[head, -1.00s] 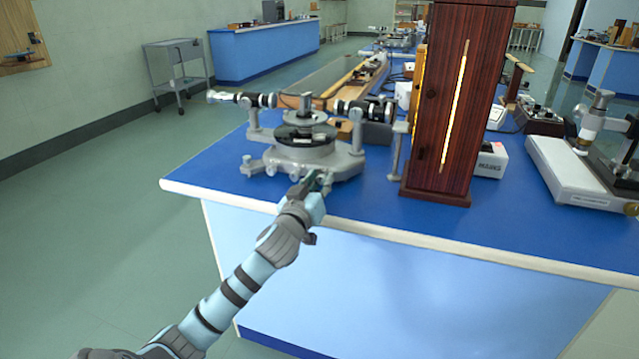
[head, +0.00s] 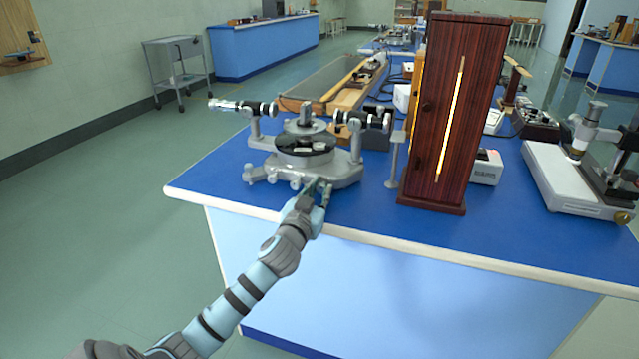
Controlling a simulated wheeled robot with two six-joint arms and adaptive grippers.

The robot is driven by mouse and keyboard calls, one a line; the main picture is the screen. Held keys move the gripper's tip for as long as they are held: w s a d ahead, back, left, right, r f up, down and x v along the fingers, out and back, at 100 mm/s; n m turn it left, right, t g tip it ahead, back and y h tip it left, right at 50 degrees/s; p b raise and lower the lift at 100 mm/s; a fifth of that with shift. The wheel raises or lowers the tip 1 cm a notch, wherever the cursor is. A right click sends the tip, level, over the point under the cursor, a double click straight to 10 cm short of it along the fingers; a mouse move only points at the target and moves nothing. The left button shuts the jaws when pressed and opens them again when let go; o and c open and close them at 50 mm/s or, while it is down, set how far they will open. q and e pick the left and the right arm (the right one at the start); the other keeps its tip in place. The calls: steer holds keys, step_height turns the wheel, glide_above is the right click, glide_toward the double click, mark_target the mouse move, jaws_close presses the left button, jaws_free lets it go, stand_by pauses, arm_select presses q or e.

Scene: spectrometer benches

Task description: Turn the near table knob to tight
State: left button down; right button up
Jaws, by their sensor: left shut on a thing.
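The grey spectrometer (head: 346,172) stands on the blue bench top near its front left edge. Its round dark table (head: 305,143) is level, with small pale pieces on top. My left gripper (head: 318,187) reaches up from below to the near side of the spectrometer base, below the round table. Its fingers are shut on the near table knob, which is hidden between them. I cannot read the knob's angle. My right gripper is not in view.
A tall dark wooden lamp housing (head: 455,110) with a glowing slit stands right of the spectrometer. The spectrometer's tubes (head: 245,107) stick out above the base. A white-based instrument (head: 560,180) stands at the right. The blue bench top (head: 400,225) is clear along its front edge.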

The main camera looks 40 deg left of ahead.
arm_select(q)
steer(key=m+p, duration=0.3)
steer(key=m, duration=0.1)
steer(key=shift+r+m, duration=0.15)
steer(key=shift+m, duration=0.15)
steer(key=m+p, duration=0.2)
steer(key=m, duration=0.1)
steer(key=shift+m, duration=1.1)
steer(key=shift+m+p, duration=0.6)
steer(key=shift+m, duration=0.5)
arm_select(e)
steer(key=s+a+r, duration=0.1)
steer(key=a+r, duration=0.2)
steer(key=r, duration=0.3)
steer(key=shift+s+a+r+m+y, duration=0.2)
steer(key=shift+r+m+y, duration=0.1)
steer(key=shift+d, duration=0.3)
arm_select(q)
steer(key=c, duration=1.5)
jaws_free()
steer(key=shift+o, duration=0.2)
